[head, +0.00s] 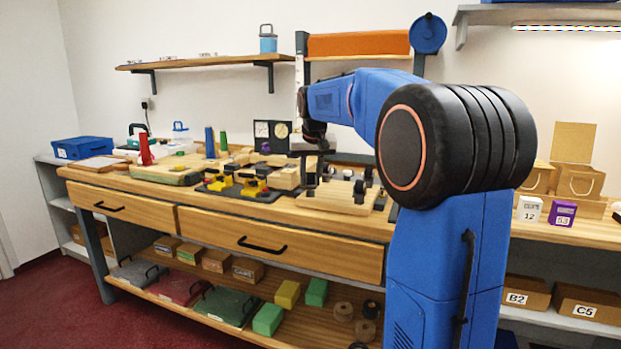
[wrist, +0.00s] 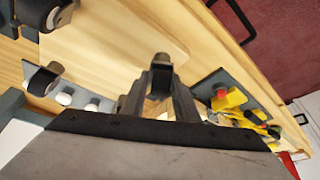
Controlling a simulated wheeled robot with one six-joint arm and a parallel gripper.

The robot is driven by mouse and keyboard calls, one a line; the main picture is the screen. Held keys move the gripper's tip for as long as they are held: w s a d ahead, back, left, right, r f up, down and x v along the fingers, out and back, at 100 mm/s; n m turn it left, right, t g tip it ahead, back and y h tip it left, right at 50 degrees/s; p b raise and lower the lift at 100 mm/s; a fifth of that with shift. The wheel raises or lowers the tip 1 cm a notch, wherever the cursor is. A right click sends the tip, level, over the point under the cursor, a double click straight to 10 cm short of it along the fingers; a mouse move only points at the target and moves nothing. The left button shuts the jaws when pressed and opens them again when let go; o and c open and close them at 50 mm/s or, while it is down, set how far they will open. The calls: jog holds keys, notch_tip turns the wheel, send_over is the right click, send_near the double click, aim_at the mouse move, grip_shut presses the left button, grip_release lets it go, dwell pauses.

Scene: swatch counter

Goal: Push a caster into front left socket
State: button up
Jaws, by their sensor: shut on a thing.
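My gripper (wrist: 160,92) is shut on a caster (wrist: 162,60), whose metal stem and dark body show between the fingers in the wrist view. In the head view my gripper (head: 311,180) is low over the left part of a pale wooden board (head: 338,198). The board (wrist: 115,45) also fills much of the wrist view. Two other black casters with metal stems show in the wrist view, one at the left (wrist: 42,80) and one at the top left (wrist: 42,12). In the head view a dark caster (head: 360,191) stands on the board. The front left socket cannot be made out.
White round pieces (wrist: 65,98) lie beside the left caster in the wrist view. A dark tray with yellow clamps (head: 240,188) is left of the board. Drawers (head: 285,243) line the counter front.

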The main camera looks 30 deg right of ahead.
jog(key=shift+f, duration=0.25)
jog(key=o, duration=1.4)
jog(key=shift+r, duration=0.1)
jog(key=shift+r, duration=2.95)
jog(key=s+a+f+n, duration=0.1)
jog(key=s+a+f, duration=0.4)
jog(key=s, duration=0.5)
jog(key=s+a+f+n+y, duration=0.1)
jog(key=s+a+f, duration=0.45)
jog(key=s, duration=0.45)
jog(key=s+a+f+n, duration=0.1)
jog(key=s+a+f, duration=0.4)
jog(key=s, duration=0.5)
jog(key=shift+n+t+y, duration=0.3)
jog(key=shift+n+y, duration=0.1)
jog(key=shift+n, duration=0.3)
jog(key=s+a+f, duration=0.1)
jog(key=s+f, duration=0.2)
jog(key=s+a+f, duration=0.1)
jog(key=s+f, duration=0.2)
jog(key=s+a+f, duration=0.1)
jog(key=s+f, duration=0.2)
jog(key=shift+s+f, duration=0.2)
jog(key=shift+s, duration=0.2)
